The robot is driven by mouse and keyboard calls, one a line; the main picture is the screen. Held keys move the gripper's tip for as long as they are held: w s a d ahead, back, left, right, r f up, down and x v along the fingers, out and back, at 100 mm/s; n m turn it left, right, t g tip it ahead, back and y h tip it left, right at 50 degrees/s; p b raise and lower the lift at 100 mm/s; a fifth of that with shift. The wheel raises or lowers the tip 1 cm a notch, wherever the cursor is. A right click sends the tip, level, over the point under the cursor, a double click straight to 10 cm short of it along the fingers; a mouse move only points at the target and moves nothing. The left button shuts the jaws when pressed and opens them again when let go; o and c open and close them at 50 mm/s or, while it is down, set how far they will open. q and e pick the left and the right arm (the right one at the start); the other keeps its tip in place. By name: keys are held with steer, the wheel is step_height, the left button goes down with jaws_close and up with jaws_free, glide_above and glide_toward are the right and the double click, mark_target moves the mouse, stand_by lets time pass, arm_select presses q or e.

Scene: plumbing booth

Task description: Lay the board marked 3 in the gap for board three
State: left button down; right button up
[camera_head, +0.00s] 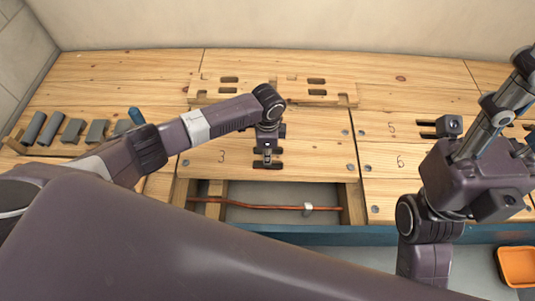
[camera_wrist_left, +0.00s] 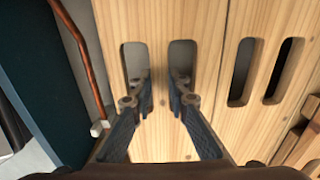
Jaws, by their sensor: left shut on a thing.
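The board marked 3 (camera_head: 220,168) lies flat on the wooden floor, just behind an open gap (camera_head: 260,215) that has a copper pipe in it. In the left wrist view the board (camera_wrist_left: 160,120) shows two rounded slots with a strip of wood between them. My left gripper (camera_head: 267,158) comes down onto the board near its middle. In the left wrist view its fingers (camera_wrist_left: 163,92) reach into the two slots and are shut on the strip between them. The fingertips are hidden inside the slots. My right arm shows at the right, but I cannot make out its fingers.
The copper pipe (camera_head: 255,206) runs along the gap with a pale clip (camera_head: 308,208). Boards marked 5 (camera_head: 385,140) and 6 (camera_head: 385,175) lie to the right. Grey pipe pieces (camera_head: 73,131) lie at the left. An orange bin (camera_head: 518,266) stands at the lower right.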

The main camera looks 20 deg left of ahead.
arm_select(q)
steer(key=shift+f, duration=0.15)
steer(key=c, duration=1.8)
jaws_free()
steer(key=shift+c, duration=0.2)
steer(key=shift+o, duration=0.4)
steer(key=shift+f, duration=0.1)
steer(key=shift+r, duration=0.45)
step_height(320, 180, up, 11)
steer(key=shift+r, duration=0.2)
steer(key=shift+d, duration=0.1)
